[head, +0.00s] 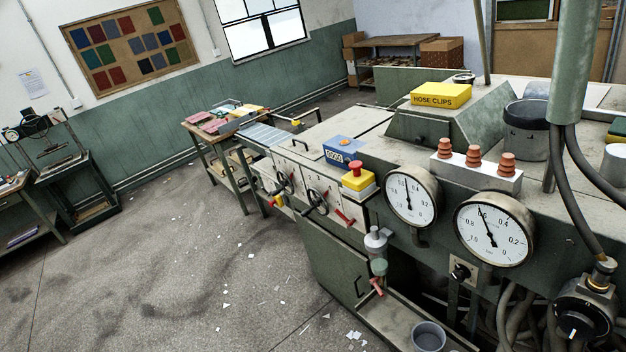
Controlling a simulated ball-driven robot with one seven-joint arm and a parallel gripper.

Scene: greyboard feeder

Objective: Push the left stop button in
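A red mushroom-shaped stop button (356,168) sits on a yellow and white box (358,184) at the front edge of the green-grey machine, near the middle of the head view. The red cap stands up above the yellow part. Farther left, a small yellow part with some red (277,200) shows low on the machine's front; it is too small to tell whether it is also a stop button. My gripper does not show in this view.
Right of the button are two round gauges (411,197) (493,230). A blue counter (343,151) stands behind it. Handwheels (314,203) and red levers (346,217) stick out at the front. A grey post (571,60) with black hoses stands at right. The floor (190,260) at left is open.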

